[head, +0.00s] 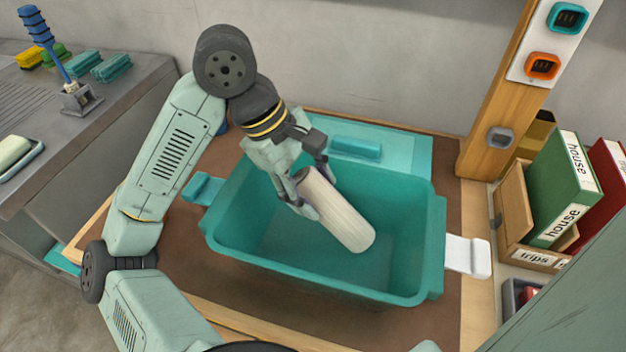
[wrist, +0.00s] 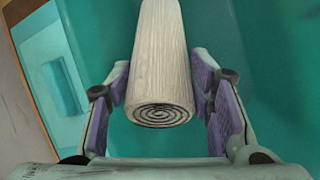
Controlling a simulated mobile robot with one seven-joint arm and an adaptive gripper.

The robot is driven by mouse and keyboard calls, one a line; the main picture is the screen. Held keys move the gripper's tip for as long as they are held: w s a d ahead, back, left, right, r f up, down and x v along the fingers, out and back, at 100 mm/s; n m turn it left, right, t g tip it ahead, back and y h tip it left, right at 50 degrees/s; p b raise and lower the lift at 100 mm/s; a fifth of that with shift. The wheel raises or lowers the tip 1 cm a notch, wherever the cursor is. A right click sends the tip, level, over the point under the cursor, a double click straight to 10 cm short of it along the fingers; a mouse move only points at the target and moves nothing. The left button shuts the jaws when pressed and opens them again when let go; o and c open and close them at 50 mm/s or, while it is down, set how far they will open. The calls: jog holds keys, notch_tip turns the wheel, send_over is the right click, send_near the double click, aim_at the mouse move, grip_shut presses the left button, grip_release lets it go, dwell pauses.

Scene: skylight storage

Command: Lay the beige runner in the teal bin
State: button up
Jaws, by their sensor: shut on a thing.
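The beige runner (head: 341,213) is a rolled cylinder. My gripper (head: 309,190) is shut on it near its upper end and holds it tilted over the inside of the teal bin (head: 428,245). In the wrist view the runner (wrist: 160,60) lies between the two purple-padded fingers of my gripper (wrist: 162,100), with its spiral end facing the camera. The runner's lower end is within the bin's opening; I cannot tell whether it touches the floor. The bin is otherwise empty where it shows.
A teal block (head: 356,147) lies on a light teal sheet behind the bin. A white tab (head: 467,256) is at the bin's right. A wooden post (head: 500,110) and green binder (head: 560,190) stand at right. A grey counter (head: 120,90) is at left.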

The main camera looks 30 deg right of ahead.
dwell(0.3)
jog(key=o, duration=1.3)
jog(key=shift+c, duration=0.2)
jog(key=shift+r, duration=0.1)
jog(key=v, duration=1.1)
jog(key=shift+a+r, duration=0.2)
jog(key=shift+r, duration=0.15)
jog(key=shift+w, duration=0.1)
